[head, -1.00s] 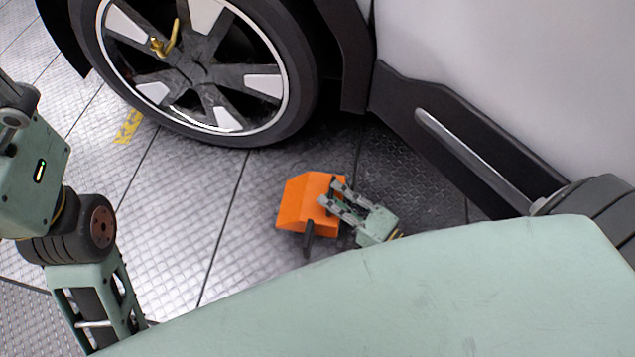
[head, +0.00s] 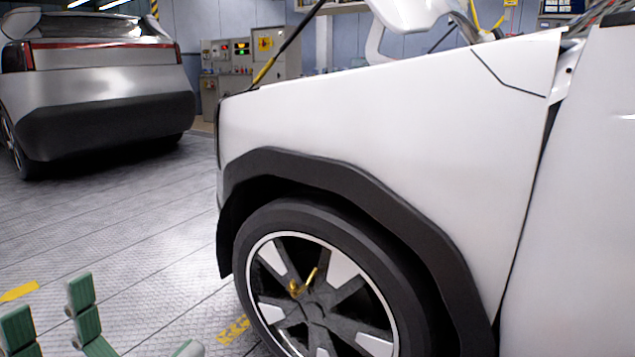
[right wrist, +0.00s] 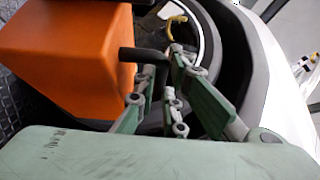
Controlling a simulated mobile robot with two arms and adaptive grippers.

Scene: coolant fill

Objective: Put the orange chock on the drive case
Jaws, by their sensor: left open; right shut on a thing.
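The orange chock (right wrist: 68,55) is large at the left of the right wrist view, with a dark handle (right wrist: 145,56) sticking out to its right. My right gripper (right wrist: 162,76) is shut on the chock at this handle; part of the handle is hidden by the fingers. The chock and right gripper are out of the head view. My left gripper (head: 50,312) is at the lower left of the head view, open and empty, with its fingers apart. I cannot make out the drive case in either view.
A white car with a black-trimmed arch and front wheel (head: 320,285) fills the right of the head view. A silver car (head: 95,95) stands at the back left. Grey control cabinets (head: 275,55) are at the back. The floor (head: 110,235) between the cars is clear.

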